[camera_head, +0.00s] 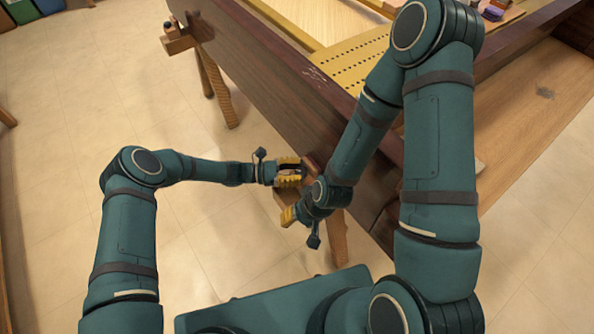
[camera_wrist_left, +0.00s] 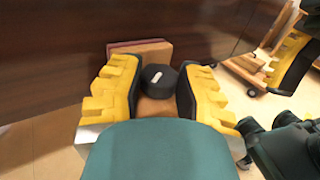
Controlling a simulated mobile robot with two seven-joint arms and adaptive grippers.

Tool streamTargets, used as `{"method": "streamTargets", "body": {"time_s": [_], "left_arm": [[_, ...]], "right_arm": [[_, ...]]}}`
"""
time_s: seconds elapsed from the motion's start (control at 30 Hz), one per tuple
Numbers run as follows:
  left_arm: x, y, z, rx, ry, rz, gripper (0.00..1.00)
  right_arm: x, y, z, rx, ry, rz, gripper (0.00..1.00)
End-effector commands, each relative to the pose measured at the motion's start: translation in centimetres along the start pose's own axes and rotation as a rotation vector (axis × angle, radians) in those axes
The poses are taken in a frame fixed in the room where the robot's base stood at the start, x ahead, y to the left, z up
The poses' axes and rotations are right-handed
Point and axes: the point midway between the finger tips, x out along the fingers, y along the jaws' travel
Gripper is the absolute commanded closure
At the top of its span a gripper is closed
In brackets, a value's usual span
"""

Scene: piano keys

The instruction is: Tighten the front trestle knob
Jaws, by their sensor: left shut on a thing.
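The front trestle knob (camera_wrist_left: 160,80) is a round black knob with a small white mark. In the head view the knob is mostly hidden between these fingers. My right gripper (camera_head: 289,216) is just below the left one, near the trestle leg (camera_head: 337,240); whether it is open is unclear. Its yellow finger also shows at the left wrist view's right (camera_wrist_left: 294,50).
The dark wooden case (camera_head: 270,75) runs diagonally behind both grippers. Another trestle (camera_head: 215,85) with a knob stands at the far left end. A wooden bench top (camera_head: 540,110) lies right. The tiled floor (camera_head: 110,80) at left is clear.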

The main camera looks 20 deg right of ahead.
Motion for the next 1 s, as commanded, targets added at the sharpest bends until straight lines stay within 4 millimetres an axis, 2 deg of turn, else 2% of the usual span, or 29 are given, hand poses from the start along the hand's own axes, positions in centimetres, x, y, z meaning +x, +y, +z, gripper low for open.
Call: {"method": "streamTargets", "body": {"time_s": [0.03,0.1,1.0], "left_arm": [[0.17,-0.13,-0.04,-0.002,-0.001,-0.003,0.55],[0.16,-0.12,-0.03,-0.002,-0.001,-0.003,0.33],[0.07,-0.09,0.07,-0.003,-0.003,0.018,0.33]], "right_arm": [[0.01,0.00,0.00,0.000,0.000,0.000,0.53],[0.01,0.00,0.00,0.000,0.000,0.000,0.53],[0.00,-0.01,0.00,0.000,0.000,0.000,0.53]]}}
